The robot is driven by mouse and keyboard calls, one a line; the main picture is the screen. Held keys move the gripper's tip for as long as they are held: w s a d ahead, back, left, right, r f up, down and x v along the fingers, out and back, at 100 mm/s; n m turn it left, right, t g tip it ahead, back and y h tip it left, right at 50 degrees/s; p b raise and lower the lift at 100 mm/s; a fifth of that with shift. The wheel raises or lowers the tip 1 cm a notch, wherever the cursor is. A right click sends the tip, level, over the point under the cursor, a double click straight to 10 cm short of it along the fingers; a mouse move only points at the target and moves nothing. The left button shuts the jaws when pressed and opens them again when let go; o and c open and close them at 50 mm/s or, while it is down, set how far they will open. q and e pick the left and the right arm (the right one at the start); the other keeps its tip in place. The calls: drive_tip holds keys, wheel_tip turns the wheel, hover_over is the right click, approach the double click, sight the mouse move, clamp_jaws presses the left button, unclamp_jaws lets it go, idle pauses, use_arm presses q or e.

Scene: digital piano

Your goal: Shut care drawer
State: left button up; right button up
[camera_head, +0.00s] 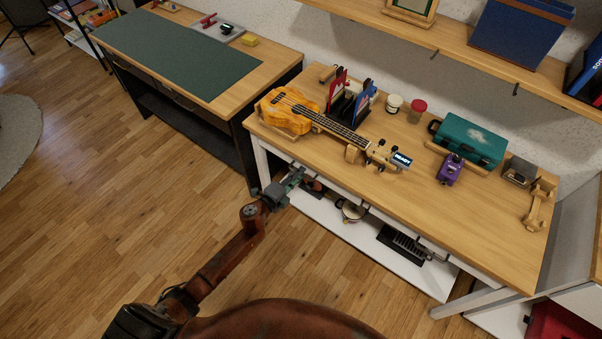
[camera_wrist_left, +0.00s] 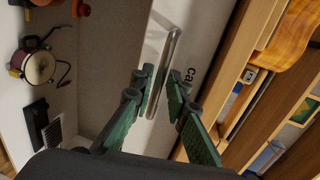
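The care drawer's white front (camera_wrist_left: 205,35) shows in the left wrist view, with the letters "ca" visible and the rest of its label hidden by a finger. Its metal bar handle (camera_wrist_left: 170,62) lies between the fingertips of my left gripper (camera_wrist_left: 161,82). The green-padded fingers are apart, one on each side of the handle; I cannot tell whether they touch it. Beyond the front, the drawer looks open, with small packets (camera_wrist_left: 243,100) inside. In the head view my left gripper (camera_head: 293,182) is at the table's front edge, below the ukulele. My right gripper is not in view.
The wooden table (camera_head: 480,215) carries a ukulele (camera_head: 292,108), a teal case (camera_head: 468,140), a purple pedal (camera_head: 450,170) and jars. A desk with a green mat (camera_head: 180,52) stands left. Floor in front is clear.

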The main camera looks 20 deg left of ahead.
use_arm(q)
drive_tip(key=v, duration=1)
drive_tip(key=shift+s, duration=0.4)
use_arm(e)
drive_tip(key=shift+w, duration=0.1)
use_arm(q)
drive_tip(key=shift+a, duration=0.15)
